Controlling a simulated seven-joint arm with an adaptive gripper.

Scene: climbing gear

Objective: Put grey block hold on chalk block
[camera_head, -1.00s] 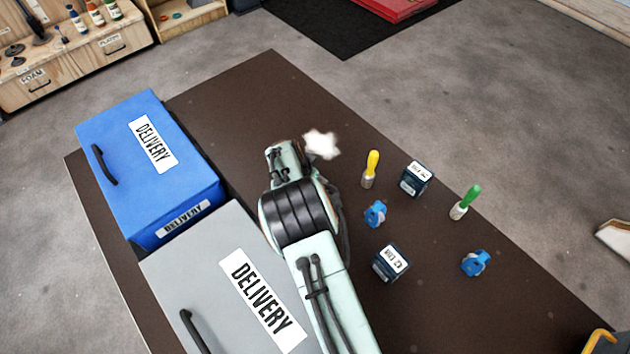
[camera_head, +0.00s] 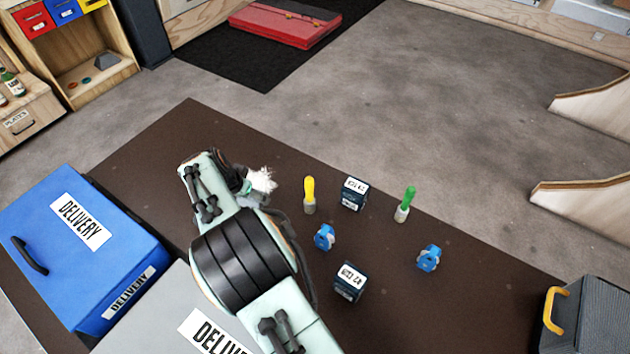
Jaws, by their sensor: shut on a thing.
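My gripper (camera_head: 243,184) shows only in part past the end of my arm, close to the left side of a ragged white piece (camera_head: 262,180). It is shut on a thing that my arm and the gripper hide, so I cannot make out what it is. The white piece looks like chalk and lies on the brown table (camera_head: 210,125); I cannot tell whether it is the chalk block. I cannot pick out the grey block hold for certain.
A yellow-handled brush (camera_head: 309,195), a green-handled brush (camera_head: 405,204), two dark labelled boxes (camera_head: 354,194) (camera_head: 349,283) and two blue items (camera_head: 324,237) (camera_head: 429,258) stand right of my arm. Blue (camera_head: 85,250) and grey (camera_head: 165,315) delivery boxes stand left. The far table corner is clear.

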